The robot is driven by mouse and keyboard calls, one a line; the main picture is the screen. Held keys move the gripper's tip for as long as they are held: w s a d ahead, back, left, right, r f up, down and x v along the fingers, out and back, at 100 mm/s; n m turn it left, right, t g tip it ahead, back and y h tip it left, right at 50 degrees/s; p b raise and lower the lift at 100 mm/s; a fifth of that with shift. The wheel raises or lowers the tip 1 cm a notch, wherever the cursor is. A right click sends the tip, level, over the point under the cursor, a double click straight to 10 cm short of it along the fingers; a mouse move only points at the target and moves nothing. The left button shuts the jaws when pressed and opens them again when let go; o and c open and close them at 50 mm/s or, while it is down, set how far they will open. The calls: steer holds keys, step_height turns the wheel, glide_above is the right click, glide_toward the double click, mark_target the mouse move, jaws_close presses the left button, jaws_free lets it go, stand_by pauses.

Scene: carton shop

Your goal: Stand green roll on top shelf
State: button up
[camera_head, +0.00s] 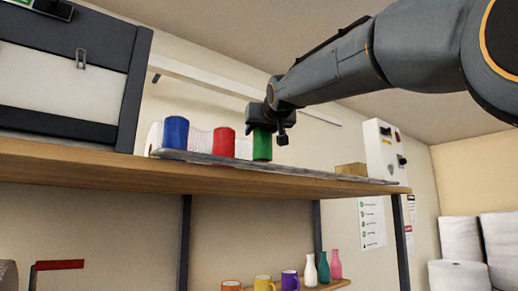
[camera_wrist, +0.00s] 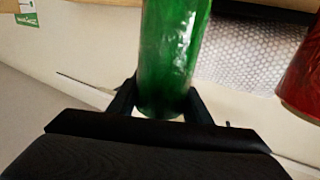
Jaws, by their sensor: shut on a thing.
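The green roll (camera_head: 262,145) is upright at the top shelf (camera_head: 90,164), at the right end of a short row with a blue roll (camera_head: 175,133) and a red roll (camera_head: 223,143). My gripper (camera_head: 268,120) is at its upper part in the head view. In the wrist view the green roll (camera_wrist: 170,60) sits between the two fingers of my gripper (camera_wrist: 160,108), which is shut on it. Its lower end looks at or very close to the shelf surface; I cannot tell whether it touches. The red roll (camera_wrist: 302,75) also shows at the right edge of the wrist view.
Bubble wrap (camera_wrist: 255,55) lies behind the rolls. A dark-framed case (camera_head: 65,75) stands on the left of the shelf. A cardboard box (camera_head: 351,169) and a white control box (camera_head: 382,150) are to the right. Mugs (camera_head: 263,284) and bottles (camera_head: 323,268) stand below.

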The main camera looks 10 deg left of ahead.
mark_target(265, 139)
steer(key=shift+s+f, duration=0.15)
steer(key=shift+f, duration=2.15)
steer(key=shift+f, duration=0.1)
steer(key=o, duration=1.3)
steer(key=shift+o, duration=0.2)
steer(key=b+v, duration=0.5)
steer(key=v, duration=0.5)
steer(key=shift+s+d, duration=0.1)
steer(key=shift+s, duration=0.2)
steer(key=shift+s+d+b, duration=0.3)
steer(key=shift+s+b, duration=0.05)
steer(key=shift+s, duration=0.2)
